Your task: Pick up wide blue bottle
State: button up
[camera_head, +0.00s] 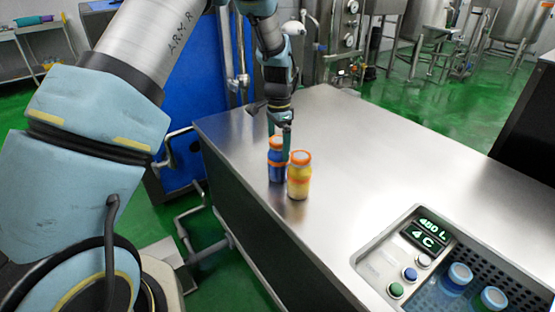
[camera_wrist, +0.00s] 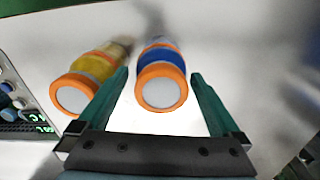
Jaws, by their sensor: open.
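The wide blue bottle (camera_head: 276,172) with an orange cap stands upright on the metal counter (camera_head: 350,140) near its left edge. In the wrist view the blue bottle (camera_wrist: 161,62) lies between the two fingers, its cap facing the camera. My gripper (camera_head: 279,134) is open and points down over the blue bottle, with a finger on either side of its top in the head view. My gripper's fingers (camera_wrist: 160,85) also show in the wrist view, with gaps to the bottle on both sides.
A yellow bottle (camera_head: 299,178) with an orange cap stands close beside the blue bottle; it also shows left of the left finger in the wrist view (camera_wrist: 95,70). A control panel (camera_head: 415,255) sits at the counter's front right. The counter's middle is clear.

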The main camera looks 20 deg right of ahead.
aim_at(278, 161)
jog(key=shift+w+f+p, duration=0.1)
jog(key=shift+f+p, duration=0.9)
jog(key=shift+f, duration=2.05)
grip_shut()
